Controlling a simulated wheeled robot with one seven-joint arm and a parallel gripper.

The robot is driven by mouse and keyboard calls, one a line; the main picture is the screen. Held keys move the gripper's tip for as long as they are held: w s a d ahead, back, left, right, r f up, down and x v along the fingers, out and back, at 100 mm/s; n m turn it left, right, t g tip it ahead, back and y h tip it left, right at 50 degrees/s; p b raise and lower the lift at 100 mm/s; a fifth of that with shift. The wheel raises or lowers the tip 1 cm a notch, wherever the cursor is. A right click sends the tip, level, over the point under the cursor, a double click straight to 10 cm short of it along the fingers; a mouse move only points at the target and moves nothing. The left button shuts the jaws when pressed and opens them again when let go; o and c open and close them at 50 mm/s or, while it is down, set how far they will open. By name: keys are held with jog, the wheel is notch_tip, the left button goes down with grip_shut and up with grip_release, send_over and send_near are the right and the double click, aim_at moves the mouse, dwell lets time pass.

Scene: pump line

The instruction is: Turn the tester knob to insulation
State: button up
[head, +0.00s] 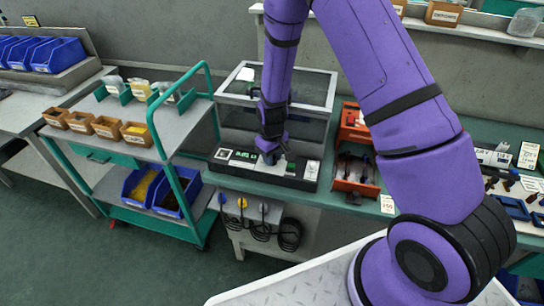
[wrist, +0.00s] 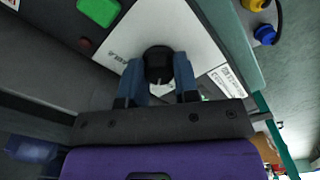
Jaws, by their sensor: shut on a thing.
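The tester (head: 235,163) is a long black unit with a pale grey panel, on the green bench in front of a clear-walled cabinet. In the wrist view, its round black knob (wrist: 158,58) sits on the pale panel (wrist: 200,40), with a small light mark on its near side. My gripper (wrist: 158,76) reaches down over the panel, its two blue fingers shut on either side of the knob. In the head view my gripper (head: 270,158) hides the knob. The panel lettering is too small to read, so the knob's setting cannot be told.
A green button (wrist: 98,10) is on the tester beside the panel. Yellow and blue plugs with black leads (head: 262,228) hang at the bench front. An orange tool rack (head: 356,185) stands close on the right. A green-framed trolley (head: 125,150) with bins stands left.

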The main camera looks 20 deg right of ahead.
jog(key=m, duration=0.6)
dwell(0.6)
jog(key=o, duration=0.9)
jog(key=shift+r, duration=0.15)
notch_tip(320, 180, up, 11)
jog(key=shift+f, duration=0.2)
